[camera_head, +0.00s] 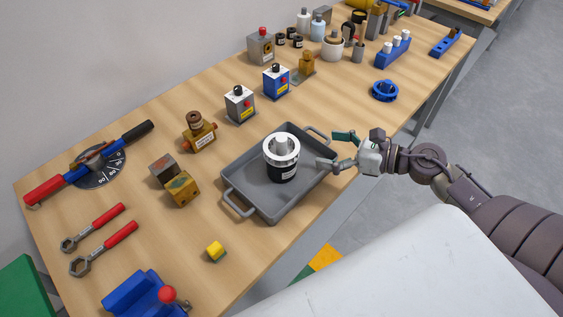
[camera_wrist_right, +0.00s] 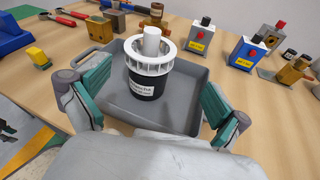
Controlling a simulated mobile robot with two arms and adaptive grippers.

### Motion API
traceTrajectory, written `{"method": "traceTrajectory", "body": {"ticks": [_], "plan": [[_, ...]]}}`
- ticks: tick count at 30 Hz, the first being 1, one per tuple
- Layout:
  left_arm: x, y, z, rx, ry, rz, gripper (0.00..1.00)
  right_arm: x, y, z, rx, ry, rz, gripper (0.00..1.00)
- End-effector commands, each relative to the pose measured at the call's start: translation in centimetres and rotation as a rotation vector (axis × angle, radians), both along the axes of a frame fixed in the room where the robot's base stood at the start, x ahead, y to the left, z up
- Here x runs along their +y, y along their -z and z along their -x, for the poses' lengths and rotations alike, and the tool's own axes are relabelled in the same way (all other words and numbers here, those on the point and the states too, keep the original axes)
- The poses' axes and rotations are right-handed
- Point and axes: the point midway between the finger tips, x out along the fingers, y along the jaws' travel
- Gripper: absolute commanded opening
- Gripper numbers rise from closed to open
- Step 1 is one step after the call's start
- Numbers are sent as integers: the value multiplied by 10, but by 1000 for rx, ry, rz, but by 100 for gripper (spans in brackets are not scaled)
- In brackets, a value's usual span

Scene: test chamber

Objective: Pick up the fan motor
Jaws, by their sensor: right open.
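The fan motor (camera_head: 281,158) is a black cylinder with a white finned ring and a white shaft on top. It stands upright in a grey tray (camera_head: 243,190) with a handle at each end. In the right wrist view the fan motor (camera_wrist_right: 149,80) carries a white label, and the tray (camera_wrist_right: 190,75) shows around it. My right gripper (camera_head: 331,150) is open at the tray's right side, its fingers toward the motor but apart from it. My left gripper is not in view.
Brown parts (camera_head: 182,189) and a small yellow block (camera_head: 215,250) lie left of the tray. Boxes with buttons (camera_head: 240,104) stand behind it. A blue ring part (camera_head: 385,91) lies to the right. Wrenches (camera_head: 105,248) and a blue vise-like object (camera_head: 143,294) are at the left.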

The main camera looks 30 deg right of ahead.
Motion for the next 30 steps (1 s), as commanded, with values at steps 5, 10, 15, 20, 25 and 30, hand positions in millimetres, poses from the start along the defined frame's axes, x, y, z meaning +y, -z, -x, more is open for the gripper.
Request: {"method": "traceTrajectory", "body": {"ticks": [5, 10, 15, 20, 25, 30], "plan": [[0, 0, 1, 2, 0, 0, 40, -7, 17, 11, 18, -126, 172, 100], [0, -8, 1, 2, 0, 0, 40, 4, 24, 0, 18, -144, 191, 100], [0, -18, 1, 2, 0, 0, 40, 25, 34, -22, 17, -142, 188, 100], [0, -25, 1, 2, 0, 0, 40, 41, 45, -38, 19, -141, 186, 100], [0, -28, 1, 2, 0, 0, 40, 48, 51, -45, 20, -141, 188, 100], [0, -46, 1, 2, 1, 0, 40, 63, 54, -60, 20, -140, 182, 100]]}}
